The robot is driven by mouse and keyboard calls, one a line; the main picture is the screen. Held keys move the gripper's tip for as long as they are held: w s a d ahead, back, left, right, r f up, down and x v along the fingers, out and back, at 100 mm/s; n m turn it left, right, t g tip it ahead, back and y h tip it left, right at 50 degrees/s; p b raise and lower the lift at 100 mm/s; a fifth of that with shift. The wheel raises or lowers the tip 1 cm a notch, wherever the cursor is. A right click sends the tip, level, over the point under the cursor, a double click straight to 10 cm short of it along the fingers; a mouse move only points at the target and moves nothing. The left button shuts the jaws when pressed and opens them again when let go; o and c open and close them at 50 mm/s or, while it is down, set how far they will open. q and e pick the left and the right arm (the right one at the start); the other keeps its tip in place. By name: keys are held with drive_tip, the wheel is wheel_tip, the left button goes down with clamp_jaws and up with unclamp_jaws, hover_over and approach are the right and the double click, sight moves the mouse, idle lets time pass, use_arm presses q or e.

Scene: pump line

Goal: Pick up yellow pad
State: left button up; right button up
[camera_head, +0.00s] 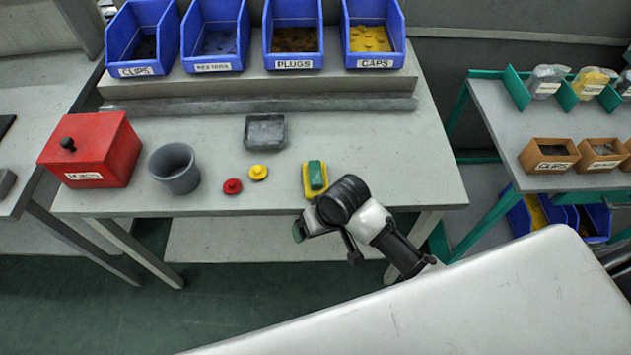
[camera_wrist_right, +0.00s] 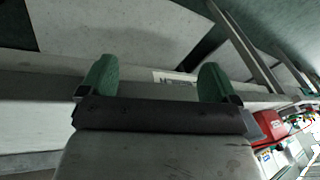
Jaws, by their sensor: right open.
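A flat yellow pad (camera_head: 307,187) lies on the grey workbench near its front edge, and a green block (camera_head: 316,175) lies on top of it, covering its middle. My right gripper (camera_head: 304,228) is just in front of the bench edge, closer to me than the pad and apart from it. In the right wrist view my right gripper (camera_wrist_right: 157,82) has its two green fingertips wide apart with nothing between them. The pad cannot be made out in the wrist view. My left gripper is not in view.
On the bench (camera_head: 413,180) are a red box (camera_head: 95,148), a grey cup (camera_head: 174,170), a grey tray (camera_head: 265,131), and red (camera_head: 232,186) and yellow (camera_head: 258,172) round pieces. Blue bins (camera_head: 294,62) line the back. A shelf rack (camera_head: 490,115) stands right.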

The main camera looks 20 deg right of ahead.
sight(315, 170)
drive_tip(key=shift+m+g+h, duration=0.3)
drive_tip(key=shift+g+h, duration=0.2)
drive_tip(key=shift+g, duration=0.2)
drive_tip(key=w+r, duration=0.1)
drive_tip(key=r, duration=0.2)
drive_tip(key=w+r, duration=0.2)
drive_tip(key=r, duration=0.1)
drive_tip(key=w+a+r, duration=0.1)
drive_tip(key=w+r, duration=0.1)
drive_tip(key=r, duration=0.1)
drive_tip(key=shift+w+b, duration=0.2)
drive_tip(key=shift+b, duration=0.2)
drive_tip(key=w+d+r, duration=0.1)
drive_tip(key=w, duration=0.1)
drive_tip(key=w+d+r+m+h, duration=0.1)
drive_tip(key=w+r, duration=0.1)
drive_tip(key=w+d+r+m, duration=0.1)
drive_tip(key=shift+w+d+r+g+h, duration=0.1)
drive_tip(key=shift+w+r+g+h, duration=0.2)
drive_tip(key=shift+w, duration=0.1)
drive_tip(key=shift+w+d+r+m, duration=0.1)
drive_tip(key=shift+w+d+m, duration=0.15)
drive_tip(key=shift+m, duration=0.15)
drive_tip(key=shift+w+f, duration=0.1)
drive_tip(key=shift+f, duration=0.2)
drive_tip(key=f, duration=1)
drive_tip(key=shift+d, duration=0.25)
drive_tip(key=shift+r, duration=0.1)
drive_tip(key=shift+c, duration=0.4)
